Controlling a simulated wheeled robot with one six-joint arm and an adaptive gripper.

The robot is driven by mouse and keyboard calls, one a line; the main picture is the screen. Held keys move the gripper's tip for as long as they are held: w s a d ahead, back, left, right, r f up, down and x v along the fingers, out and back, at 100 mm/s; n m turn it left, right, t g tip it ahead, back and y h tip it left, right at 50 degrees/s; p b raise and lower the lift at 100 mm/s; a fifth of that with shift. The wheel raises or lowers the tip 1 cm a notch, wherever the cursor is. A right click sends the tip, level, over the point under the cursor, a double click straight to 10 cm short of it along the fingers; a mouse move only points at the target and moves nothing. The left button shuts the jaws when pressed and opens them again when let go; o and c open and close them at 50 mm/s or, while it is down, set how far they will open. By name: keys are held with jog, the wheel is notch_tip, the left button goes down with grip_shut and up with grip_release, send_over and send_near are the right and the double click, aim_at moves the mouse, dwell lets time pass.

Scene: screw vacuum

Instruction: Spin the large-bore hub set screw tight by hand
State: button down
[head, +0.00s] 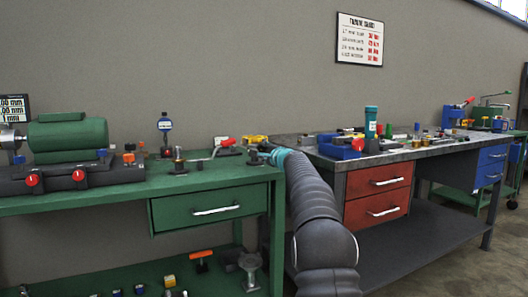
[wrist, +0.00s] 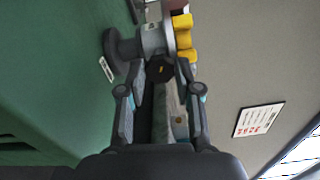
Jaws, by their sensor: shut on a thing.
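In the wrist view a dark round knob with a yellow mark, seemingly the set screw's head (wrist: 160,69), sits between the fingertips of my gripper (wrist: 165,72). The gripper is shut on it. The knob is in front of a grey hub (wrist: 152,38), which joins a dark round flange (wrist: 112,46). The screw's shank and any gap under its head are hidden. In the head view my arm reaches the right end of the green bench (head: 130,200). The gripper is too small and covered there to show its grasp.
Yellow parts (wrist: 182,37) stand close beside the hub. A white label (wrist: 106,69) is near the flange. A grey workbench (head: 400,155) stands to the right.

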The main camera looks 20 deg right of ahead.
jog(key=shift+m, duration=0.5)
jog(key=c, duration=0.8)
grip_release()
jog(key=shift+s+d, duration=0.15)
jog(key=shift+s, duration=2.85)
jog(key=shift+s+d, duration=0.1)
jog(key=shift+s, duration=2.9)
